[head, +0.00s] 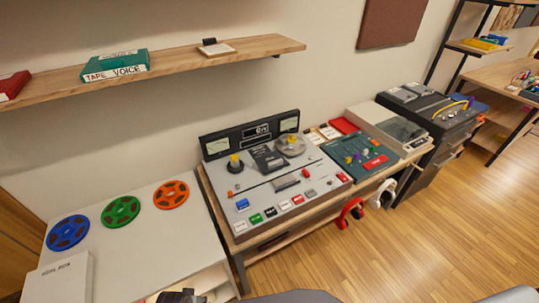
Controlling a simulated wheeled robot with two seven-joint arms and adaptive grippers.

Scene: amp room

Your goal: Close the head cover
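The reel-to-reel tape machine (285,186) stands on a wooden bench near the middle of the head view. Its dark head cover (268,158) appears as a raised, tilted flap with small light lettering, between the left yellow-topped spindle (235,164) and the right reel (291,145). A slot and a grey block lie on the deck in front of it. My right gripper is not in view.
Blue (68,232), green (121,211) and orange (171,194) reels lie on the white table at left. A white box (62,278) is in front. A wooden shelf (180,66) overhangs behind.

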